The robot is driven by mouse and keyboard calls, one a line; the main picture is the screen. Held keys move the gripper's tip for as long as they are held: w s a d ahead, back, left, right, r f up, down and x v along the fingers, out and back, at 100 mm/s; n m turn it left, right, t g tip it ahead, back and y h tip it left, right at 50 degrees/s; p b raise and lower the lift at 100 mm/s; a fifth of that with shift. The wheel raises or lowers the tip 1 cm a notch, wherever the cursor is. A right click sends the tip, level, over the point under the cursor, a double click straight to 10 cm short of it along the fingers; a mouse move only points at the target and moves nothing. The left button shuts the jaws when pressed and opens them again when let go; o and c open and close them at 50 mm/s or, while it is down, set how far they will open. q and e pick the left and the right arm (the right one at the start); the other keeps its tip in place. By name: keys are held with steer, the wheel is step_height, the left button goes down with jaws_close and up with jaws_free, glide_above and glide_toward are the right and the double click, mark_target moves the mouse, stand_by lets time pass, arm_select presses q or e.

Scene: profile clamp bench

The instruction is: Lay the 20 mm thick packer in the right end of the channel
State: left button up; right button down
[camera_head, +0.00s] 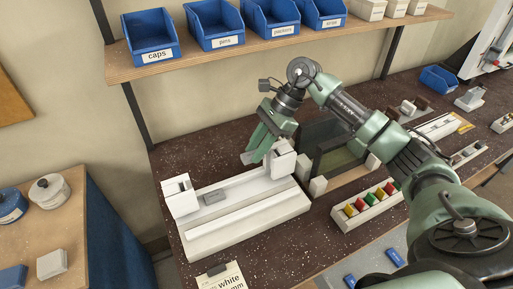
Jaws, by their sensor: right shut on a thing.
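The white channel fixture (246,213) lies lengthwise on the dark bench, with a raised white block (180,194) at its left end and another (281,160) at its right end. A small grey block (214,197) lies in the channel left of the middle. My right gripper (256,150) points down with green fingers just behind the right end block. It is shut on a small grey piece, the packer (248,158), mostly hidden by the fingers; its thickness cannot be read. I cannot tell whether the piece touches the channel. My left gripper is not in view.
A white rack of red, yellow and green pieces (367,203) stands right of the channel. A dark framed panel (332,145) stands behind it. Blue labelled bins (213,24) line the shelf above. A written card (222,277) lies in front.

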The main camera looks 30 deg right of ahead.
steer(key=shift+b, duration=0.65)
stand_by(1.3)
steer(key=shift+f, duration=0.15)
steer(key=shift+f+b, duration=3.35)
steer(key=shift+f, duration=0.2)
steer(key=c, duration=1.1)
jaws_free()
steer(key=shift+r, duration=0.15)
steer(key=shift+r+p, duration=2)
steer(key=shift+r, duration=1.9)
